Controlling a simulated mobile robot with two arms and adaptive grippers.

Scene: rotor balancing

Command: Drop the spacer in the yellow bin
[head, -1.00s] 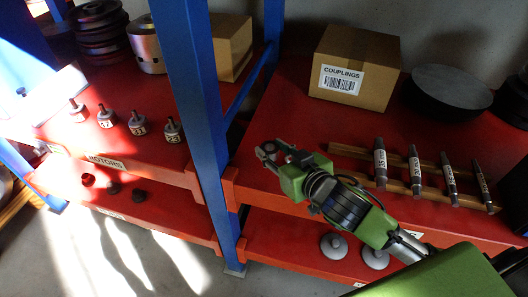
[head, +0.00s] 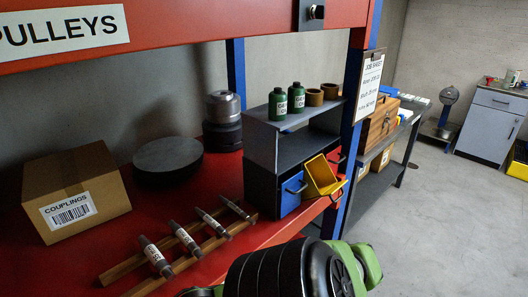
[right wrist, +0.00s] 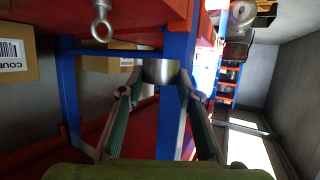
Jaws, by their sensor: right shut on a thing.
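In the right wrist view my right gripper (right wrist: 161,84) is shut on a short grey metal cylinder (right wrist: 160,71), apparently the spacer, held between the fingertips. In the head view only a black and green part of my right arm shows at the bottom; the gripper and the cylinder are not visible there. A small yellow bin (head: 322,177) sits tilted at the front of a grey shelf unit, to the right of a blue bin (head: 290,194). The right gripper's distance from it cannot be told. My left gripper is not in view.
A couplings box (head: 62,187), a dark round disc (head: 168,159) and several labelled shafts (head: 187,240) on wooden rails occupy the red shelf. Green bottles (head: 278,104) and brown rings (head: 314,97) stand on the grey unit. Open floor (head: 430,235) lies to the right.

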